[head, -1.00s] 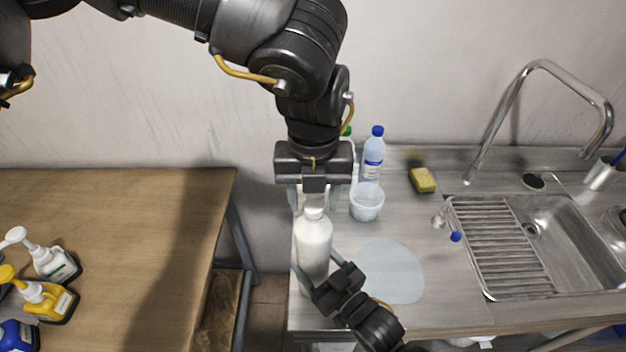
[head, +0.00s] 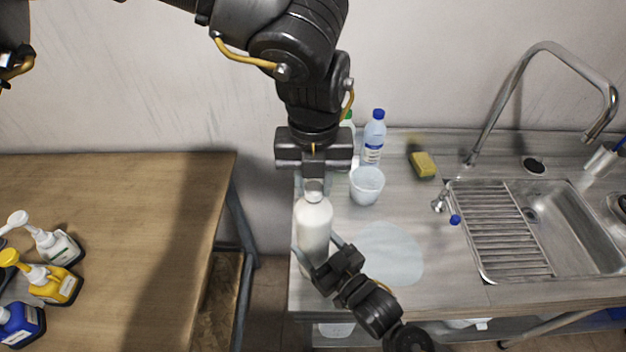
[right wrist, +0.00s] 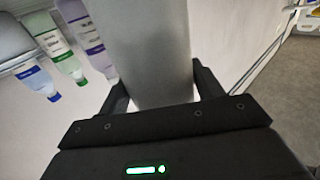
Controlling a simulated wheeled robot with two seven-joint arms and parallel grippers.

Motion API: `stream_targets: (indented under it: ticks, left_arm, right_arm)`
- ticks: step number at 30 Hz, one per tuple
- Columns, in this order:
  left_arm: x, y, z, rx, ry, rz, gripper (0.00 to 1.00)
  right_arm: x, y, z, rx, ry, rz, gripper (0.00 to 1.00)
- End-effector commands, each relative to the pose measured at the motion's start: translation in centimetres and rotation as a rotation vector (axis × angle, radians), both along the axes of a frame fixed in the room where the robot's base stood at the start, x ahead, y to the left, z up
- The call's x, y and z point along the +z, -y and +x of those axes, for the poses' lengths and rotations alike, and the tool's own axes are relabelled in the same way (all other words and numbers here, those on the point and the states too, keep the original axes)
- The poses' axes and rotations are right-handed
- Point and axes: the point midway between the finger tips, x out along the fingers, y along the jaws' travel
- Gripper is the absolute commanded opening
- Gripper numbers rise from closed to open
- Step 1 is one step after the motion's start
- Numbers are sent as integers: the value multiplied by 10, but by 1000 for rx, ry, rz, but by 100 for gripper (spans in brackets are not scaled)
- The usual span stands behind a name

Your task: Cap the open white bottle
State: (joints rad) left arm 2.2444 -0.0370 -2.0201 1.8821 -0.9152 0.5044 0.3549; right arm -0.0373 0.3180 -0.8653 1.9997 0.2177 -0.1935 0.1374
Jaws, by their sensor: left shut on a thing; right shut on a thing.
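The white bottle (head: 314,225) stands upright at the left end of the grey counter. My right gripper (head: 322,258) is shut around its lower body from the front right. In the right wrist view the bottle (right wrist: 148,50) fills the space between the two dark fingers (right wrist: 160,92). My left gripper (head: 313,186) points straight down over the bottle's top, its pale fingers on both sides of the small whitish cap (head: 314,187). The cap is mostly hidden, and I cannot tell whether it sits on the neck or just above it.
A translucent cup (head: 367,186) and a blue-capped clear bottle (head: 374,140) stand close behind to the right. A yellow sponge (head: 423,165), a sink (head: 540,230) and a tap (head: 548,46) lie farther right. Several pump bottles stand on the wooden table (head: 130,210) at left.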

Motion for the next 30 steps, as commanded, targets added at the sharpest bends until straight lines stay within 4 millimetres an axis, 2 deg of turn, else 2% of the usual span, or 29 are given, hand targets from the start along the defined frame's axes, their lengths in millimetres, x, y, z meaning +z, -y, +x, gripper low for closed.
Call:
stream_targets:
  ticks: [1,6,17,20,30]
  left_arm:
    - [0,0,0,-1,0,-1,33]
    - [0,0,0,-1,0,-1,55]
    - [6,0,0,0,1,-1,55]
    - [19,0,1,1,4,-2,55]
    - [87,1,1,1,4,-3,55]
  right_arm:
    - [0,0,0,0,1,0,2]
    - [0,0,0,0,1,0,2]
    - [1,0,0,0,1,0,2]
    - [1,0,0,0,1,0,2]
    - [0,0,0,0,1,1,2]
